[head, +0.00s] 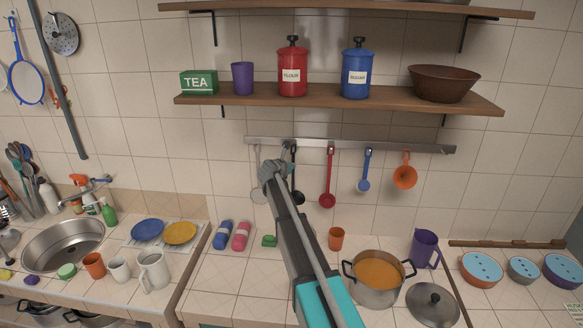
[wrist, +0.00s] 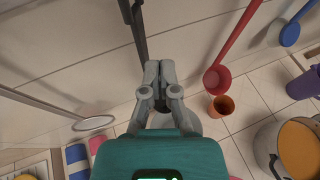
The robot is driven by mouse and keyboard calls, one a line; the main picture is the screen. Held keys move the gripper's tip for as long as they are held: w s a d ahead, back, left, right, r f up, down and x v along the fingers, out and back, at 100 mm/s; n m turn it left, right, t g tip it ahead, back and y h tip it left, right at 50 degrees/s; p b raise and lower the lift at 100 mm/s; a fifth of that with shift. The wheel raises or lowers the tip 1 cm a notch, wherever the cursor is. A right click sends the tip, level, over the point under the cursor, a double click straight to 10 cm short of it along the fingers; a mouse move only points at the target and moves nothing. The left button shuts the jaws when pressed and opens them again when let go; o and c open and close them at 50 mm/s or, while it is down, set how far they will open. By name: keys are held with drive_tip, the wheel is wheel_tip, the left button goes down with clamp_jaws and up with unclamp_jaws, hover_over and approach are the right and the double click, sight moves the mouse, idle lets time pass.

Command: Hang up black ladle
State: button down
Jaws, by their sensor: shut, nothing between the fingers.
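The black ladle (head: 298,197) hangs from the grey wall rail (head: 350,144), partly hidden behind my arm in the head view. In the wrist view its dark handle (wrist: 138,32) runs down from the top edge to behind my fingers, and its bowl is mostly hidden. My gripper (head: 268,170) is in front of the rail's left part, just left of the black ladle in the head view. In the wrist view my gripper (wrist: 157,68) is shut, with its fingertips together and nothing between them. Whether it touches the handle, I cannot tell.
A pale utensil (head: 258,190) hangs left of the black ladle. A red ladle (head: 327,199), a blue ladle (head: 364,185) and an orange one (head: 404,176) hang to the right. Below stand an orange cup (head: 336,239) and a pot of soup (head: 379,280). A loaded shelf (head: 330,98) is above.

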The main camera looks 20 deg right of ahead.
sight(294, 159)
drive_tip(key=shift+w+d, duration=0.3)
drive_tip(key=shift+w, duration=0.45)
drive_tip(key=shift+w+d, duration=0.3)
drive_tip(key=shift+w, duration=0.4)
drive_tip(key=shift+w+d, duration=0.3)
drive_tip(key=shift+w, duration=0.45)
idle(1.1)
drive_tip(key=shift+s+a, duration=0.3)
drive_tip(key=shift+s, duration=0.4)
drive_tip(key=shift+s+a, duration=0.25)
drive_tip(key=shift+s, duration=0.4)
idle(3.3)
